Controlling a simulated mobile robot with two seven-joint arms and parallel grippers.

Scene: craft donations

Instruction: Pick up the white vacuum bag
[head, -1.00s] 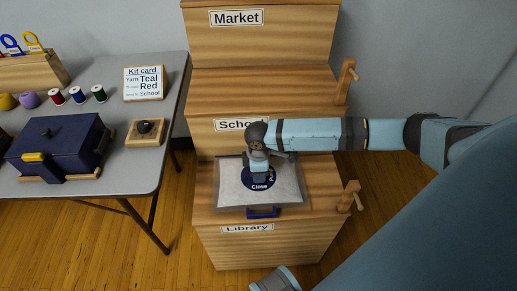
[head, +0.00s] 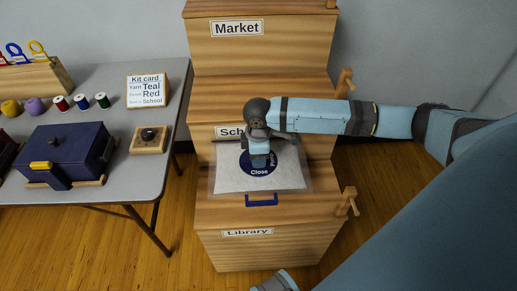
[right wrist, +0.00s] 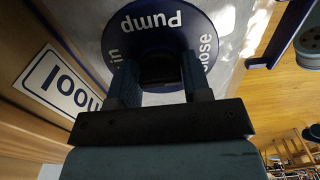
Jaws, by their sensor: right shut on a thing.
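The white vacuum bag (head: 231,179) is a pale, flat, clear-edged bag with a round dark blue disc marked "Close" and "Pump". In the head view it is level over the lowest step of the wooden stand, and appears raised a little. My right gripper (head: 260,158) points down onto the disc from above. In the right wrist view, my right gripper (right wrist: 157,72) is shut on a dark part at the disc's middle, with a finger on each side. The bag (right wrist: 232,55) fills the upper middle there. My left gripper is not in view.
The wooden stepped stand (head: 270,252) has Market, School and Library labels and wooden side knobs. A blue handle (head: 262,200) shows at the bag's front edge. The grey table (head: 120,180) at left holds a dark blue box (head: 62,150), spools and a kit card (head: 148,90).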

